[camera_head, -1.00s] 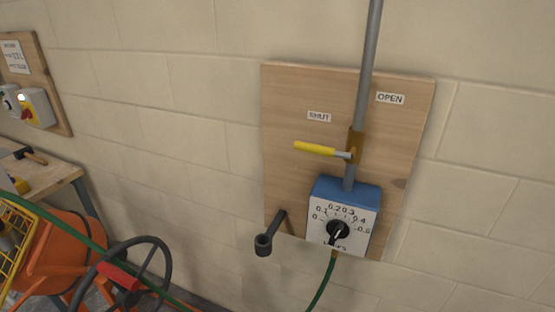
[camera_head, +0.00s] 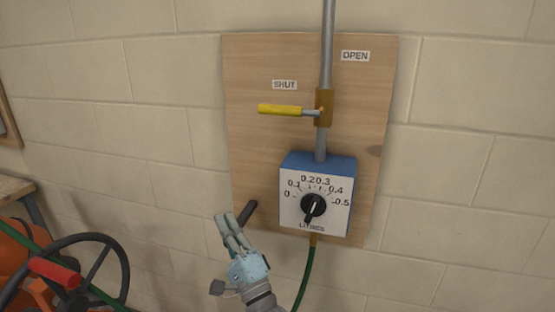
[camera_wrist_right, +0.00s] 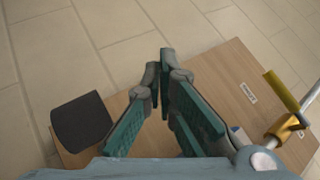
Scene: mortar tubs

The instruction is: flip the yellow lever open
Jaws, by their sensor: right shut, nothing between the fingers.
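The yellow lever (camera_head: 280,110) points left from the brass valve (camera_head: 324,108) on the grey vertical pipe, under the SHUT label (camera_head: 285,85). The OPEN label (camera_head: 355,56) is to the upper right of the valve. My right gripper (camera_head: 228,222) is below and left of the lever, in front of the board's lower left edge. It is shut and empty, apart from the lever. In the right wrist view the fingertips (camera_wrist_right: 159,62) are close together, and the lever (camera_wrist_right: 281,90) shows at the right. My left gripper is in neither view.
The wooden board (camera_head: 245,75) is on a block wall. A blue dosing box (camera_head: 300,163) with a dial sits below the valve, with a green hose (camera_head: 303,275) under it. A dark peg (camera_head: 247,212) is beside my right gripper. A black handwheel (camera_head: 122,262) stands at the lower left.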

